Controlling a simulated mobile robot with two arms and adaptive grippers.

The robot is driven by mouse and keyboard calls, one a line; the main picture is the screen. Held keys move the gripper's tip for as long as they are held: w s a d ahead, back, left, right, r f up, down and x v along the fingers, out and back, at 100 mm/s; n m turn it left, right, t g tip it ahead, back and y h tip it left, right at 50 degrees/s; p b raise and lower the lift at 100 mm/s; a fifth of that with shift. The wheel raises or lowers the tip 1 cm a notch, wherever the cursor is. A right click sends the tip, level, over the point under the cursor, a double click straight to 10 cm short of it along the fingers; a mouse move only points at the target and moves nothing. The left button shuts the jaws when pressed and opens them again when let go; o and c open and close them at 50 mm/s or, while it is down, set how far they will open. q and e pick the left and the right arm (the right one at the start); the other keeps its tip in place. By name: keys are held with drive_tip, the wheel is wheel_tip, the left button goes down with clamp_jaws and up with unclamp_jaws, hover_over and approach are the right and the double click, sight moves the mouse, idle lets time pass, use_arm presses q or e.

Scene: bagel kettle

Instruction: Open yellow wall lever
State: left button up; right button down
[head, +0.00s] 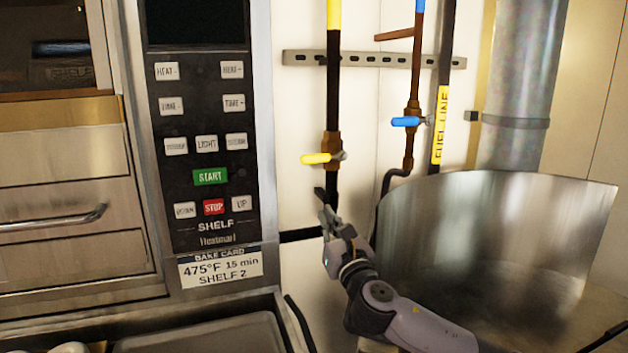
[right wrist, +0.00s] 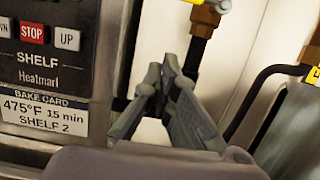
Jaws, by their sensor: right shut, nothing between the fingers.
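The yellow wall lever (head: 317,158) is on a dark vertical pipe with a brass valve body. It points left, crosswise to the pipe. In the right wrist view a bit of yellow (right wrist: 222,4) shows at the top edge, above the brass fitting (right wrist: 205,20). My right gripper (head: 325,204) is below the lever, apart from it, in front of the lower pipe. In the right wrist view its fingers (right wrist: 158,80) are shut with nothing between them. My left gripper is not in view.
A blue lever (head: 405,122) sits on the copper pipe to the right. A large metal kettle (head: 490,250) stands at the right. The oven control panel (head: 205,130) is on the left, with a tray (head: 210,335) below it.

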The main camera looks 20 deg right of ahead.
sight(325, 158)
use_arm(q)
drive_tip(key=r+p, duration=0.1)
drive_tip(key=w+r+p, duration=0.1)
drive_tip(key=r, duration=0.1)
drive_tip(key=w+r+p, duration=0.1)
drive_tip(key=p, duration=0.1)
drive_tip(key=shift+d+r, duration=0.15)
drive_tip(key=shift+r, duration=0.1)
use_arm(e)
drive_tip(key=w+r, duration=0.6)
drive_tip(key=w, duration=0.2)
drive_tip(key=shift+w+a, duration=0.15)
drive_tip(key=shift+a, duration=0.05)
drive_tip(key=shift+w, duration=0.1)
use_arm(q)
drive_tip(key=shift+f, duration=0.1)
use_arm(e)
drive_tip(key=shift+r, duration=0.1)
